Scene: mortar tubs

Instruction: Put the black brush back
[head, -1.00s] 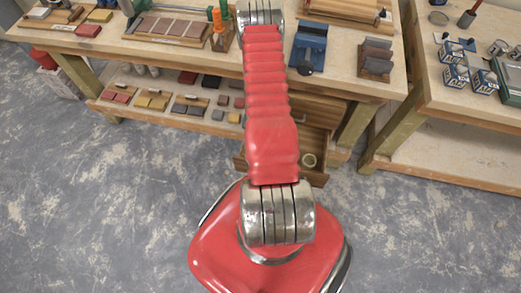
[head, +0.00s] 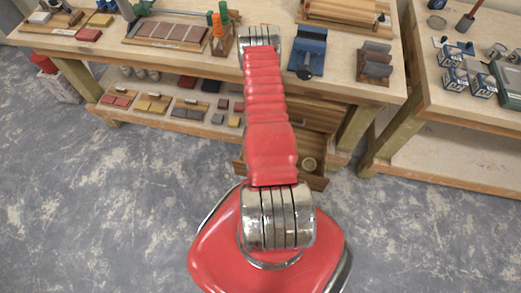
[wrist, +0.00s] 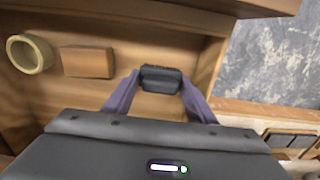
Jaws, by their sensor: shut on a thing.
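My gripper (wrist: 160,74) has two purple fingers, shut on a small dark block-like thing, which looks like the black brush (wrist: 161,82). The brush is held over the open wooden drawer (wrist: 208,62); whether it touches the drawer floor I cannot tell. In the head view the drawer (head: 312,181) stands pulled out under the bench. My red arm hides the gripper and the brush there.
A pale ring (wrist: 29,54) and a wooden block (wrist: 87,62) lie in the drawer, left of the brush. The bench top (head: 338,82) above carries tools and a blue vise (head: 308,52). The lower shelf holds several small blocks. The grey floor in front is clear.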

